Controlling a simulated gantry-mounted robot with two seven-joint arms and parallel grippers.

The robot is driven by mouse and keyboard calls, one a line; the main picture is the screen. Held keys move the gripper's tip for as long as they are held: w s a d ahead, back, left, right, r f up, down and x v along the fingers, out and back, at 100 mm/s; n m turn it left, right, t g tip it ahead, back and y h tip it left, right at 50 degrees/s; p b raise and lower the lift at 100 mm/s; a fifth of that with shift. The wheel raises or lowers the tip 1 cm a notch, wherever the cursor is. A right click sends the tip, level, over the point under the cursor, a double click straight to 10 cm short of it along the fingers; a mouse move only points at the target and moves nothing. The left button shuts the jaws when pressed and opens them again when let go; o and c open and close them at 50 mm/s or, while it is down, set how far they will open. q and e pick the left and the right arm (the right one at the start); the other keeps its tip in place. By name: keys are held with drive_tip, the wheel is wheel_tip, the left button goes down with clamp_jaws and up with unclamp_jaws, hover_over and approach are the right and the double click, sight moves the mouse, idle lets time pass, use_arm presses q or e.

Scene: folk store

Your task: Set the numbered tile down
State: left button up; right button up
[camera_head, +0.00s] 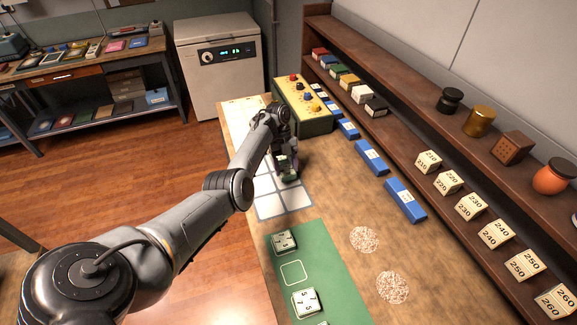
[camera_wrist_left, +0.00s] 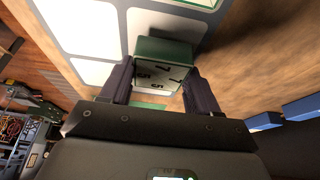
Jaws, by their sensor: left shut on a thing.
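My left gripper (camera_head: 287,172) is over the far part of a pale grid of squares (camera_head: 283,206) on the wooden table. In the left wrist view, its two fingers (camera_wrist_left: 160,80) are shut on the numbered tile (camera_wrist_left: 165,72), a white and green block with dark digits, among them a 7 and 5s. The tile is tilted in that picture, and I cannot tell whether it touches the grid. In the head view the gripper mostly hides it. My right gripper is not in view.
A green mat (camera_head: 330,265) in front holds similar numbered tiles (camera_head: 306,302) and a bare outlined square. A yellow box with knobs (camera_head: 304,106) stands beyond the gripper. Blue blocks (camera_head: 405,201) line the table's right side, below a wooden shelf (camera_head: 420,118) of goods.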

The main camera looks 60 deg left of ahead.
use_arm(q)
drive_tip(key=shift+s+f, duration=0.1)
drive_tip(key=shift+f, duration=0.65)
drive_tip(key=shift+f, duration=0.15)
drive_tip(key=o, duration=1.3)
drive_tip(key=shift+c, duration=0.2)
